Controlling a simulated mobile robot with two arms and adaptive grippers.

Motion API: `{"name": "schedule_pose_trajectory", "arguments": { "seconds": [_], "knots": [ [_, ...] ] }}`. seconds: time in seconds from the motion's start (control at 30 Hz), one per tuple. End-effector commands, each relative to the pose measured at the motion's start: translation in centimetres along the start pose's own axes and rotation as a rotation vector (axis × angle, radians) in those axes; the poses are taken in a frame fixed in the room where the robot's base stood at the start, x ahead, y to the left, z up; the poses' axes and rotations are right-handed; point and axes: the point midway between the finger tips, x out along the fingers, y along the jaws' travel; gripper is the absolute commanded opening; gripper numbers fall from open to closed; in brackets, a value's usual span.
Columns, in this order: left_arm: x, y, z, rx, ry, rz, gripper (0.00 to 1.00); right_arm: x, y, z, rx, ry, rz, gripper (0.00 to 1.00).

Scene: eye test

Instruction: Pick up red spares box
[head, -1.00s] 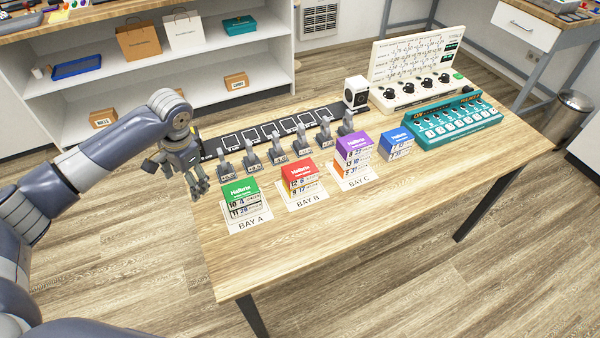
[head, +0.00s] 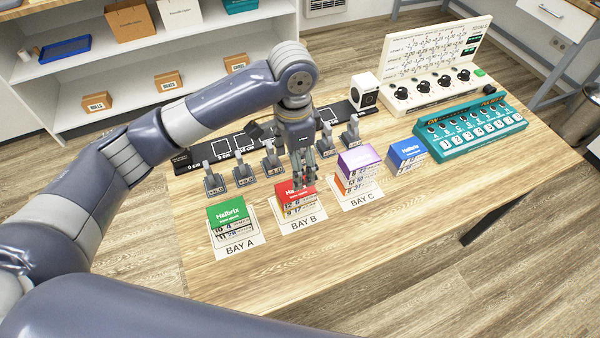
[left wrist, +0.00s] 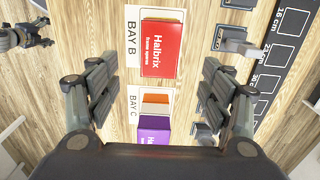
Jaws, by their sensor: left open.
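The red spares box (head: 289,196) stands on the BAY B card, its red lid up. In the left wrist view the red box (left wrist: 161,50) lies ahead of the jaws, toward the upper middle. My left gripper (head: 303,184) points down above this box and hides part of its lid in the head view. In the left wrist view its fingers (left wrist: 158,88) are wide apart with nothing between them. A small grey jointed part (left wrist: 26,38) at the upper left edge there looks like my right gripper; its jaws are unclear. The head view does not show it.
A green box (head: 229,212) is on BAY A, a purple-topped stack (head: 359,160) on BAY C, and a blue box (head: 405,152) beyond. Grey weights (head: 214,182) and a black ruler strip (head: 190,160) lie behind. The table's front strip (head: 330,250) is clear.

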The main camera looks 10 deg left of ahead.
Motion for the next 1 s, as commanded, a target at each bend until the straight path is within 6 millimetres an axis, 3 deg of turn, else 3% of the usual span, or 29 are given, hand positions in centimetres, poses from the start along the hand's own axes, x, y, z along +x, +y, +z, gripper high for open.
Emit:
{"name": "schedule_pose_trajectory", "arguments": {
  "seconds": [0.13, 0.3, 0.43, 0.57, 0.8, 1.0],
  "knots": [
    [1.2, 0.2, 0.0, 0.002, -0.003, 0.004, 0.73, -0.1, -0.3, 0.6, 0.002, -0.007, -0.003, 0.7],
    [3.9, 0.1, 0.0, 0.001, -0.003, 0.004, 0.73, -0.6, -0.9, 3.7, 0.003, -0.056, -0.011, 0.7],
    [5.2, 0.1, -0.1, 0.002, 0.0, 0.002, 0.73, -0.8, -1.1, 5.1, 0.003, -0.076, -0.013, 0.7],
    [6.1, 0.0, -0.1, 0.001, -0.001, 0.002, 0.73, -0.9, -1.1, 4.6, 0.002, -0.068, -0.013, 0.7],
    [9.6, -0.3, -0.2, 0.001, -0.002, 0.002, 0.73, -1.5, -0.7, 1.5, 0.002, -0.02, -0.008, 0.7],
    [10.8, -0.4, -0.2, 0.003, 0.001, 0.0, 0.73, -1.5, -0.6, 1.5, 0.001, -0.022, -0.008, 0.7]
  ]
}}
